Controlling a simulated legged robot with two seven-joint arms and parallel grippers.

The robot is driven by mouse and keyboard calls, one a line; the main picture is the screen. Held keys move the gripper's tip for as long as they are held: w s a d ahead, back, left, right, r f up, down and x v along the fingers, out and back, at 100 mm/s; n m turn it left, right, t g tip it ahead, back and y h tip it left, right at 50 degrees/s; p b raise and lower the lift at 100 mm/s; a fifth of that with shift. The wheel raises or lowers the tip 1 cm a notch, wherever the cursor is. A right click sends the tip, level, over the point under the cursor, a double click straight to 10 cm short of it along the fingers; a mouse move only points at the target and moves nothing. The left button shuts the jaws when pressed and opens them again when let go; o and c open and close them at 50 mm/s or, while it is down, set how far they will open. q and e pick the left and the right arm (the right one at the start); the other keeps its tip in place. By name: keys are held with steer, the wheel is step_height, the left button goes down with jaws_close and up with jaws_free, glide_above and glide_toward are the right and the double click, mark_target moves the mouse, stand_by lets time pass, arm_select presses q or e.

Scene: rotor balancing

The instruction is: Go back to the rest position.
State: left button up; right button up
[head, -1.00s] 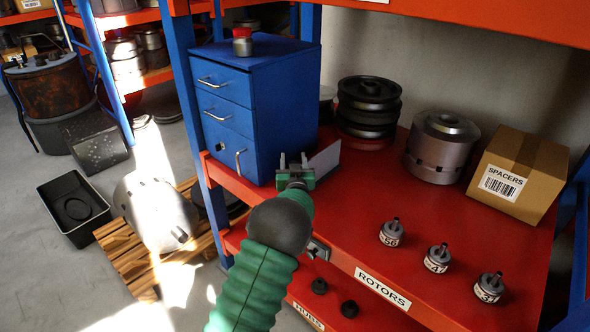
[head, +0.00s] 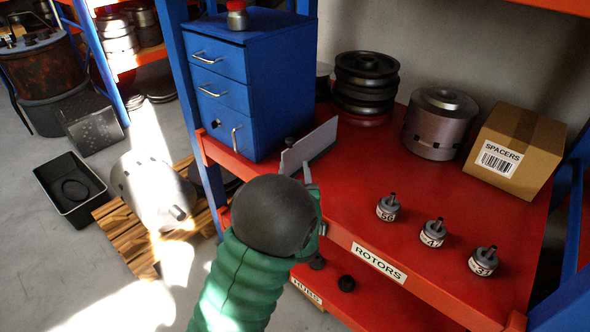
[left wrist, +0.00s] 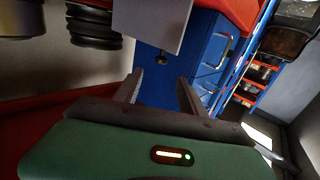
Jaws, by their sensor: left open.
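My left gripper (head: 310,178) is over the front of the red shelf, mostly hidden behind my dark round wrist in the head view. In the left wrist view its two fingers (left wrist: 162,88) stand apart with nothing between them. A grey upright plate (head: 312,147) is just beyond the fingers, beside the blue drawer cabinet (head: 256,92). The plate also shows ahead of the fingers in the left wrist view (left wrist: 150,20). A small dark knob (head: 289,142) sits by the plate. My right gripper is not in view.
The red shelf (head: 350,205) bears several small numbered rotors, such as one at the front right (head: 483,262), dark stacked pulleys (head: 366,82), a silver rotor (head: 437,125) and a spacers box (head: 517,150). A blue post (head: 188,90) stands left.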

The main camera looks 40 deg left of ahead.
arm_select(q)
steer(key=s+d+f+m+g+h+p, duration=0.2)
steer(key=d+h, duration=0.2)
steer(key=d, duration=0.3)
steer(key=s+d+f+m+g+h+p, duration=0.2)
steer(key=d+h+p, duration=0.1)
steer(key=d+h, duration=0.25)
steer(key=s+d+f+m+g+h+p, duration=0.1)
steer(key=s+d+m+g, duration=0.1)
steer(key=s, duration=0.7)
steer(key=s+d+f+m+g+h+p, duration=0.1)
steer(key=s+d+m+g, duration=0.1)
steer(key=s+d+g, duration=0.3)
steer(key=s+d, duration=0.1)
steer(key=s, duration=0.3)
steer(key=shift+s+d+f, duration=0.15)
steer(key=shift+d+f, duration=0.1)
